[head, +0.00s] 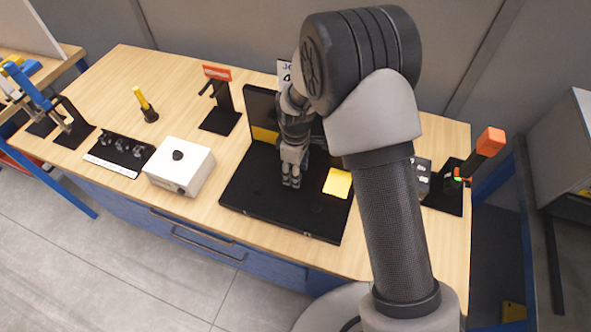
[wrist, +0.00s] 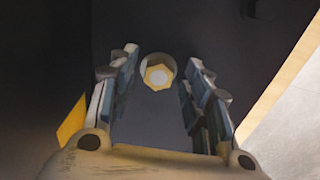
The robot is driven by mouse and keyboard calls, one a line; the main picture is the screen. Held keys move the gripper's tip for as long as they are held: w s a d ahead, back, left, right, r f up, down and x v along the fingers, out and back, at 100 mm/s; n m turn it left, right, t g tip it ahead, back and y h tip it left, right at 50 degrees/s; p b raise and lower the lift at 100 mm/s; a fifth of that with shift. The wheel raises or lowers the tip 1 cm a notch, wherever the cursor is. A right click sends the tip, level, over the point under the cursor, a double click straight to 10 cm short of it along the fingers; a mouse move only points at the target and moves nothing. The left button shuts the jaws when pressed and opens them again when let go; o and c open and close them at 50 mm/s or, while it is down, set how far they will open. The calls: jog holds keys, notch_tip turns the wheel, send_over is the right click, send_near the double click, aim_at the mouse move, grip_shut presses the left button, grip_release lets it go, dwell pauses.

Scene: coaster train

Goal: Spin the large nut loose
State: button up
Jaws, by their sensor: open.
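The large nut (wrist: 158,74) shows in the wrist view as a pale yellow hexagonal piece with a light round centre, set against a dark surface. My gripper (wrist: 162,72) is open, with one finger to the left of the nut and one to the right. I cannot tell whether either finger touches it. In the head view my gripper (head: 291,183) points down over the black base plate (head: 265,215) in the middle of the bench. The nut is hidden there.
A yellow square (head: 338,183) lies on the plate, right of my gripper. A black upright panel (head: 262,105) stands behind. A white box (head: 180,166) sits to the left, and an orange-topped lever (head: 489,142) to the right. Bare wood lies between the fixtures.

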jog(key=shift+w+r, duration=0.1)
jog(key=shift+r, duration=0.45)
notch_tip(320, 180, up, 11)
